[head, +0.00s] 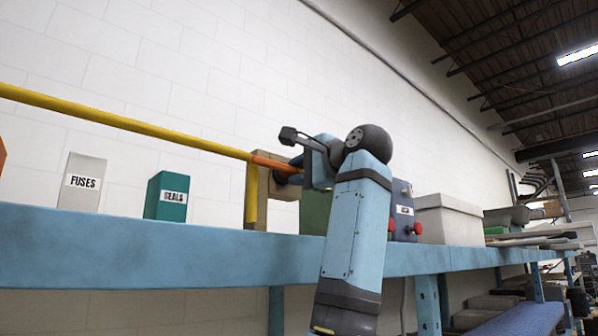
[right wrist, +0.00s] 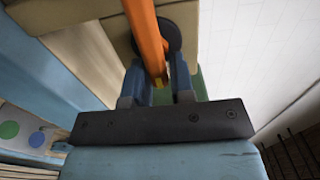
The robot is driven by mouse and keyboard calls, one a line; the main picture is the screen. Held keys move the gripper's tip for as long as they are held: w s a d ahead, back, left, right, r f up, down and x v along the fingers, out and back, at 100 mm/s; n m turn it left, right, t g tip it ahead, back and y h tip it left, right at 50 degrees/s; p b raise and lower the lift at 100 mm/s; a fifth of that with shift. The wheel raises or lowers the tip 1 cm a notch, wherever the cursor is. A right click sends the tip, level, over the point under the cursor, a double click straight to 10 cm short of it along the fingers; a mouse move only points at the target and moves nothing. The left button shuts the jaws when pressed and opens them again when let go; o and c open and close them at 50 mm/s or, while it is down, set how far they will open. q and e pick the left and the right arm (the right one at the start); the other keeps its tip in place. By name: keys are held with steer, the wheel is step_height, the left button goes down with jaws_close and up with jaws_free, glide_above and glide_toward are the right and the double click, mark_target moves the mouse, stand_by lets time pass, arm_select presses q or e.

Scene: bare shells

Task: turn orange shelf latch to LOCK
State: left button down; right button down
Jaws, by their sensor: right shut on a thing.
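The orange latch (head: 268,162) is a bar in front of a beige block (head: 286,217) on the blue shelf. Its tip meets a long yellow bar (head: 120,122). My right gripper (head: 294,172) is at the latch, coming from the right. In the right wrist view the orange latch (right wrist: 145,35) runs down between the two blue fingers (right wrist: 161,88), which are shut on it. A dark round pivot (right wrist: 171,38) shows behind the latch. No LOCK mark is readable. My left gripper is not in view.
The blue shelf (head: 120,250) carries a FUSES box (head: 83,197) and a teal SEALS box (head: 167,207) at left. A blue-grey panel with red knobs (head: 403,225) and a pale grey bin (head: 449,220) stand to the right. The white wall is close behind.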

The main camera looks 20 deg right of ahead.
steer(key=shift+r, duration=0.1)
stand_by(0.3)
steer(key=c, duration=1.3)
jaws_free()
steer(key=shift+o, duration=1.1)
steer(key=b+v, duration=0.4)
steer(key=v, duration=0.9)
steer(key=shift+s, duration=0.35)
steer(key=shift+d, duration=0.1)
